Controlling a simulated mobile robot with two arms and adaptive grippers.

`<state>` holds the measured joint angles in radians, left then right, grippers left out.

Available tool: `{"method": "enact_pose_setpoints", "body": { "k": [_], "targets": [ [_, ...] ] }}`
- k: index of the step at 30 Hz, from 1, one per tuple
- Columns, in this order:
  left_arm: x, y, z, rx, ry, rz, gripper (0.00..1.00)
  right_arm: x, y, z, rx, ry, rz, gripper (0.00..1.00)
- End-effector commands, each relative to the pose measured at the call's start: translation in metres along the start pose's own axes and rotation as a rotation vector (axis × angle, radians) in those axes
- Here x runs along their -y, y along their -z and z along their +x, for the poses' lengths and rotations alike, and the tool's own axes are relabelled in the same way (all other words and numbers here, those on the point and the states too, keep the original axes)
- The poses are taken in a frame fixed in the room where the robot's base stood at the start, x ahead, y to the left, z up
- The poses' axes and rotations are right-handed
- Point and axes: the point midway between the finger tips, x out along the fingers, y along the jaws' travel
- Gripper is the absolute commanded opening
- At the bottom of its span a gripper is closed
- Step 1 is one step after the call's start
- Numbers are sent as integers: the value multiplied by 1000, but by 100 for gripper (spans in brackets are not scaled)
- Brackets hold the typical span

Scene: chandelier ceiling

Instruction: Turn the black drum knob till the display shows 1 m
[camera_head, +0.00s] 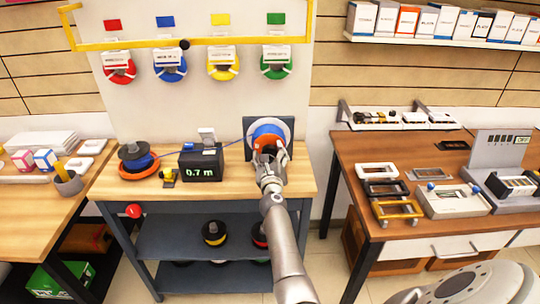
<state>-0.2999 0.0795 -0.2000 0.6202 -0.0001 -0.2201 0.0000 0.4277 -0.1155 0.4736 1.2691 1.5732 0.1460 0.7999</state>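The drum (284,127), with a white rim and an orange and blue middle, stands upright on the right of the wooden workbench. My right gripper (270,158) is at the front of the drum, its fingers at the drum's centre. The black knob is hidden behind the fingers, so I cannot tell whether they are shut on it. A blue cable (230,145) runs between the meter box and the drum. My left gripper is not in view.
A black spool with blue and orange coils (138,165) and a small yellow and black device (168,176) stand left of the meter box. Coloured coils (170,66) hang behind. A side table (348,150) with frames and devices stands at right.

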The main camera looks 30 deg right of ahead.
Motion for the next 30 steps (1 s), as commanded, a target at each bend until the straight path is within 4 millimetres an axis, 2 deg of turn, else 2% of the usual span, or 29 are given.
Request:
{"method": "enact_pose_setpoints", "body": {
  "k": [17, 27, 30],
  "targets": [
    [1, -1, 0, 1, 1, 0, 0, 7, -10, 1, 3, 8, 2, 66],
    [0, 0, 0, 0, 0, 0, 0, 13, -25, 0, 5, 2, 2, 66],
    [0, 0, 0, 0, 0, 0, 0, 22, -38, 2, 10, 8, -5, 66]
  ]
}}
